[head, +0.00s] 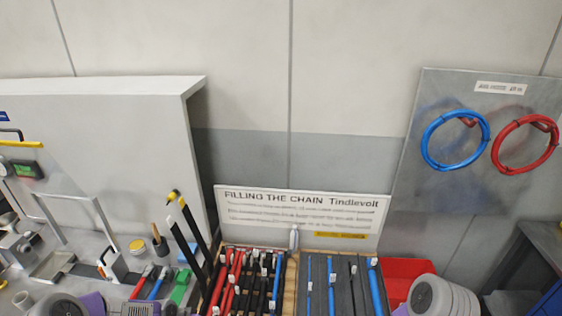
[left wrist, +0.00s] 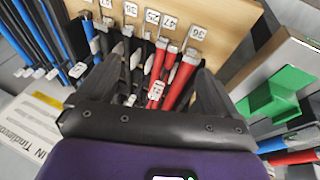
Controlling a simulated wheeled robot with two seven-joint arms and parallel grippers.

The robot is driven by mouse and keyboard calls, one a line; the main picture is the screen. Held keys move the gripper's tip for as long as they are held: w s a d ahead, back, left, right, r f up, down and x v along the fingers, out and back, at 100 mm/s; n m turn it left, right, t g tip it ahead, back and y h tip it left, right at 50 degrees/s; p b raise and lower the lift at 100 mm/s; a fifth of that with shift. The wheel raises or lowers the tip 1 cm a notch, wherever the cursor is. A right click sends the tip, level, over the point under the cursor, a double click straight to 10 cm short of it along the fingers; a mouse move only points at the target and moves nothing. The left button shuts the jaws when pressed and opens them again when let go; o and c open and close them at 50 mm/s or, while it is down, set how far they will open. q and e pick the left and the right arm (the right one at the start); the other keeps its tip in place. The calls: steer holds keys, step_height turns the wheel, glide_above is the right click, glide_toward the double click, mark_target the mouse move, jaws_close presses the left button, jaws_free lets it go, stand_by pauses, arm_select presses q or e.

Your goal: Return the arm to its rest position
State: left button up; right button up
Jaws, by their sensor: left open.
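My left gripper (left wrist: 160,66) shows in the left wrist view with its two dark fingers spread apart. Red and black handled pieces (left wrist: 172,75) in a wooden rack (left wrist: 222,22) show beyond and between the fingers; none is visibly clamped. I cannot tell how far the fingertips are from them. In the head view, the rack's red and black pieces (head: 250,280) stand at the bottom centre. Rounded grey parts of my own arms show at the bottom edge, but neither gripper can be made out there. My right gripper is not in view.
A grey tray with blue and black pieces (head: 340,285) adjoins the rack, with a sign (head: 303,214) behind. A cluttered bench (head: 100,240) lies left, a red bin (head: 405,272) right. Blue (head: 455,168) and red (head: 524,170) coils hang on a panel. A green block (left wrist: 276,94) is beside the gripper.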

arm_select(q)
steer(key=s+d+f+n+g+h, duration=0.1)
steer(key=s+d+f, duration=0.3)
steer(key=s+d, duration=0.7)
steer(key=s+d+f+n+g, duration=0.1)
steer(key=s+d+f+n, duration=0.1)
steer(key=s+d, duration=0.5)
step_height(320, 180, down, 14)
steer(key=a+b, duration=0.2)
steer(key=b, duration=1.1)
steer(key=shift+s+r+b, duration=0.2)
steer(key=shift+s+b, duration=0.1)
steer(key=shift+b, duration=0.05)
